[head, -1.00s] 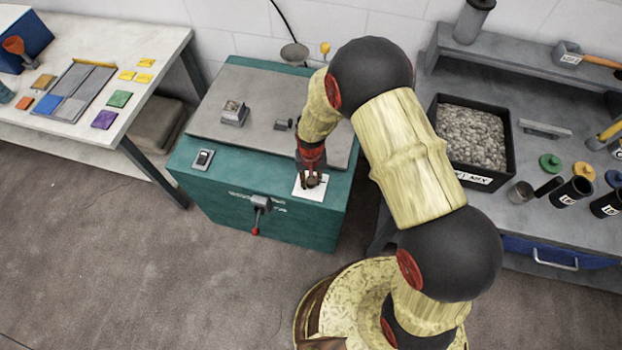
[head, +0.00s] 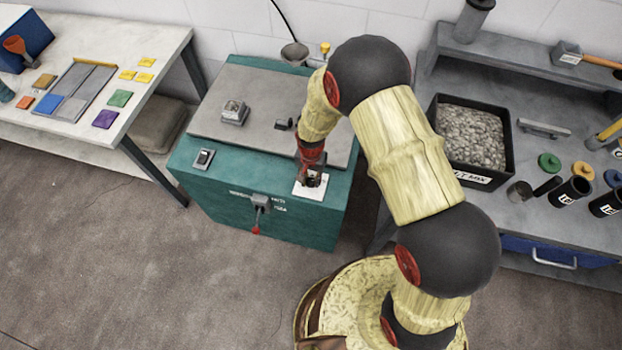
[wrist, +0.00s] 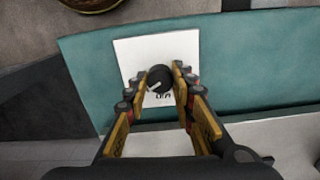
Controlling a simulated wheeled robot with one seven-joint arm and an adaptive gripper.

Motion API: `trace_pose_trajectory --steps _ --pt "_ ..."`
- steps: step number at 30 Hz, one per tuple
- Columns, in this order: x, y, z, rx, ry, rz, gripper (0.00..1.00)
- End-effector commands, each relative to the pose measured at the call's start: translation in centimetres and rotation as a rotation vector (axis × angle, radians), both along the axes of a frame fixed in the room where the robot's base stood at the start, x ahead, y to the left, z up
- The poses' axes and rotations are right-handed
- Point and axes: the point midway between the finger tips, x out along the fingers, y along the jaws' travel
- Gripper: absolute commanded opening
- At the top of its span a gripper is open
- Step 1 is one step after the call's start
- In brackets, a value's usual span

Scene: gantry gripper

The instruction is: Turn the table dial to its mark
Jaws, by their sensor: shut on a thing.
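The table dial is a round black knob (wrist: 159,78) with a pale pointer line, seen in the wrist view. It sits on a white square plate (wrist: 127,58) with dark lettering, partly hidden. The plate also shows in the head view (head: 301,190) at the front right corner of the teal cabinet (head: 215,205). My gripper (wrist: 160,80) has its fingers on both sides of the knob and is shut on it. In the head view my gripper (head: 312,178) points down at the plate and hides the knob. I cannot make out the mark.
The cabinet top also holds a switch box (head: 203,159), a grey block (head: 235,112) and a lever with a red knob (head: 257,228) on its front. A table with coloured tiles (head: 120,98) stands left. A bench with a gravel bin (head: 430,130) stands right.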

Motion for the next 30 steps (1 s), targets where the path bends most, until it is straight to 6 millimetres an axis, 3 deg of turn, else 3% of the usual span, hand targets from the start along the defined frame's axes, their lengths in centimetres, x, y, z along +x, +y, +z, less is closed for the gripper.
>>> trace_pose_trajectory --steps 5,6,15,25,30 --pt "0.1 0.1 0.0 0.001 -0.003 0.0 0.0" --pt "0.1 0.1 0.0 0.001 -0.003 0.0 0.25" --pt "0.2 0.1 0.1 0.001 -0.004 0.001 0.42" --pt "0.1 0.0 0.1 0.001 -0.003 0.001 0.43" --pt "0.2 0.1 1.7 0.002 -0.005 0.001 0.43"
